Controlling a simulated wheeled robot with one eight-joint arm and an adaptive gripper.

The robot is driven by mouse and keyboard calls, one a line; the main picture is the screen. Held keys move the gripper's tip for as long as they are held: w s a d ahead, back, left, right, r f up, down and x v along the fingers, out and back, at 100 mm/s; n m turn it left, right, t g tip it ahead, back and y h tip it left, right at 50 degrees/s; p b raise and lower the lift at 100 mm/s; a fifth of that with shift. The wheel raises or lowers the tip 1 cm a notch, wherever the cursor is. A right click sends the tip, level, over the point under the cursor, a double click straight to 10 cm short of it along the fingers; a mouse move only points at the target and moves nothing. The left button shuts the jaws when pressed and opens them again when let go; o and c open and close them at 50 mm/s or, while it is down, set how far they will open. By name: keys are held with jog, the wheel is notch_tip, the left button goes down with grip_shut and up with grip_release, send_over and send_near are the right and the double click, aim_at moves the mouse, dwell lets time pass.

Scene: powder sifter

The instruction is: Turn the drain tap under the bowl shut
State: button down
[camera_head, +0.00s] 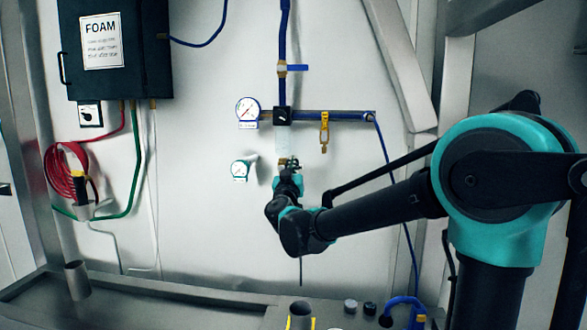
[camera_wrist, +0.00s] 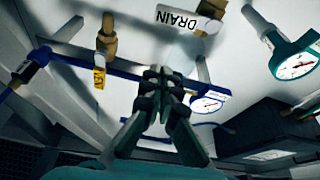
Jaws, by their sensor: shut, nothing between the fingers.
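In the head view the pale translucent bowl (camera_head: 283,147) hangs under the black block on the blue pipe. A small brass-coloured fitting (camera_head: 281,162) shows at its lower end, largely covered by my gripper (camera_head: 291,164). My gripper is right at or in front of this spot; contact cannot be told. In the wrist view, which looks upside down, my gripper (camera_wrist: 160,78) has its fingers shut together with nothing between them. A white DRAIN label (camera_wrist: 176,18) is beyond the fingertips. The tap's handle and its position cannot be made out.
Two gauges (camera_head: 248,110) (camera_head: 240,170) are left of the bowl. A yellow tagged brass fitting (camera_head: 324,130) hangs at right, also in the wrist view (camera_wrist: 106,40). A dark FOAM box (camera_head: 115,50) and red hose (camera_head: 66,172) are at left. A metal bench (camera_head: 170,300) lies below.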

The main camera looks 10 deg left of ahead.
jog(key=x, duration=0.7)
jog(key=f, duration=0.4)
jog(key=shift+s+d, duration=0.15)
jog(key=shift+d, duration=0.05)
jog(key=shift+f, duration=0.1)
jog(key=shift+s+d+f+m+h, duration=0.15)
jog(key=shift+f+m+h, duration=0.25)
jog(key=shift+f+m, duration=0.55)
jog(key=shift+r+m, duration=0.15)
jog(key=shift+m, duration=0.1)
